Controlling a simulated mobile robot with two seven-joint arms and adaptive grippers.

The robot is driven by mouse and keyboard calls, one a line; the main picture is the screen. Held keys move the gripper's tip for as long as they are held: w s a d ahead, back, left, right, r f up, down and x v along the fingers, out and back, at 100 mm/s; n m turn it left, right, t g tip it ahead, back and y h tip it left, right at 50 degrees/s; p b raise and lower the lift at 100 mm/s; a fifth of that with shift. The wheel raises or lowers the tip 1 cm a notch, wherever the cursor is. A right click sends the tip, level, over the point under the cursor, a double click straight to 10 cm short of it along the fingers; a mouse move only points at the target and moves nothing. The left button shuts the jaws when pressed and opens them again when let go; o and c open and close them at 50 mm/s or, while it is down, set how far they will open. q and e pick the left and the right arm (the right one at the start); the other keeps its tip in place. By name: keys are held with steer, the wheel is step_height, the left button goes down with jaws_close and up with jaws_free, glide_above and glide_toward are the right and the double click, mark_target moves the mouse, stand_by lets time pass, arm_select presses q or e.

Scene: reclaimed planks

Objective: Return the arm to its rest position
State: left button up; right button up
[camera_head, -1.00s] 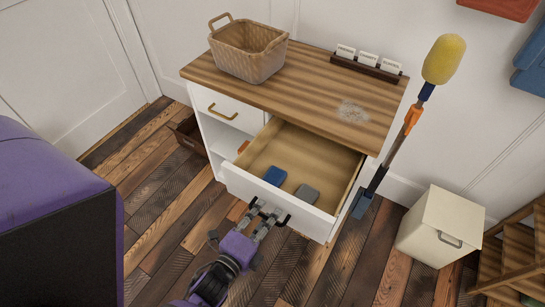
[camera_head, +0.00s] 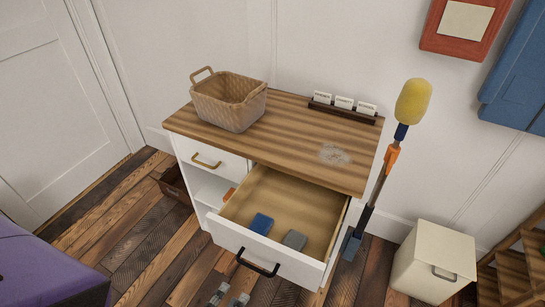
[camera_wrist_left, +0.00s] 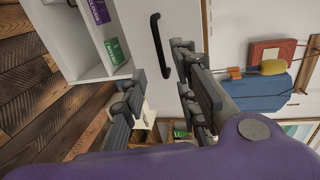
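My left gripper (camera_head: 229,295) shows at the bottom edge of the head view, its two fingers apart with nothing between them. It stands in front of the pulled-out drawer (camera_head: 290,262), clear of the dark drawer handle (camera_head: 257,263). In the left wrist view the open fingers of the gripper (camera_wrist_left: 160,70) frame a gap, and the dark handle (camera_wrist_left: 158,48) shows beyond it on the white front. My right gripper is in neither view.
The open drawer holds a blue item (camera_head: 261,224) and a grey item (camera_head: 294,240). A wicker basket (camera_head: 229,103) and a card rack (camera_head: 342,111) stand on the wooden top. A yellow-headed duster (camera_head: 413,101) leans at right, near a cream bin (camera_head: 434,262).

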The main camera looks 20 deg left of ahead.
arm_select(q)
steer(key=shift+s, duration=0.3)
stand_by(0.4)
steer(key=s+a+f+n+g+y+p, duration=0.2)
steer(key=s+f+n+g+p, duration=0.25)
steer(key=n, duration=0.85)
steer(key=s+d+r+n+g+h+p, duration=0.1)
steer(key=s+d+r+n+g+p, duration=0.1)
steer(key=r+n+p, duration=0.3)
steer(key=shift+s+d+r+g+h+p, duration=0.4)
steer(key=shift+s+d+p, duration=0.2)
steer(key=shift+s, duration=0.3)
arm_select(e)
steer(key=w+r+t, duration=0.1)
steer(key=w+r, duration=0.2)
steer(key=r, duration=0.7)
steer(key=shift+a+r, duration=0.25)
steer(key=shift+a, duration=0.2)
arm_select(q)
steer(key=shift+w, duration=0.15)
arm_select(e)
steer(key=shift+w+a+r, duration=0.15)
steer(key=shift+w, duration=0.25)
